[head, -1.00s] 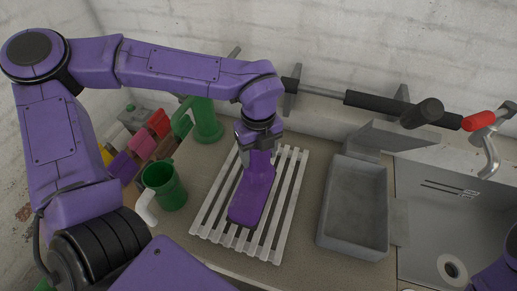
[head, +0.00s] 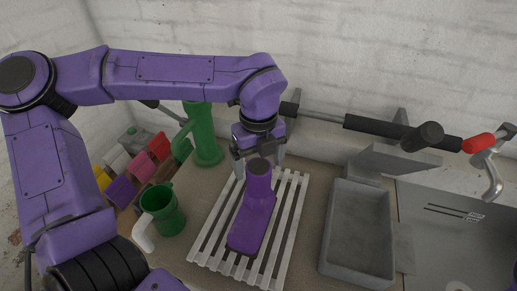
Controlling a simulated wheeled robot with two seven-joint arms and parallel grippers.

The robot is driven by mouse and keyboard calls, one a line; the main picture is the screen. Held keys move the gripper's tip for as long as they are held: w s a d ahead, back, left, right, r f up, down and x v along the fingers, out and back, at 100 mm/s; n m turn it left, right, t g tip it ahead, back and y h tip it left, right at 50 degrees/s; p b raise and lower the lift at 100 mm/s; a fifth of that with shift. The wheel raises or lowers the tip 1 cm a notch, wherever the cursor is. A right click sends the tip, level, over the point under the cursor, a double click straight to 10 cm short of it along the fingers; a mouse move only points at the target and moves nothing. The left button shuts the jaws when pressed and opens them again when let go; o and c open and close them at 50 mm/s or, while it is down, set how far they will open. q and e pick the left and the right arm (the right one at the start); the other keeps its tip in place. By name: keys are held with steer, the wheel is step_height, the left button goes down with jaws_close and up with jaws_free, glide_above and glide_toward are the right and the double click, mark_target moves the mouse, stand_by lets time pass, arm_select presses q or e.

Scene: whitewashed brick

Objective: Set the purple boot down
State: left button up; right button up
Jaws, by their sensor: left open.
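The purple boot (head: 252,222) stands upright on the white slatted rack (head: 285,225), its toe toward the front and its shaft toward the back. My left gripper (head: 257,160) is open just behind and above the boot's shaft, with its fingers pointing down. The shaft top partly hides the space between the fingers, so I cannot tell whether they touch it. My right gripper does not show; only a bit of purple at the right edge may be my own arm.
Several coloured items (head: 140,168) sit farther left. A bar with black grips (head: 375,127) runs along the wall.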

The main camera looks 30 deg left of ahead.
arm_select(q)
step_height(320, 180, up, 6)
steer(key=shift+r+b, duration=0.25)
steer(key=shift+b, duration=0.05)
stand_by(0.3)
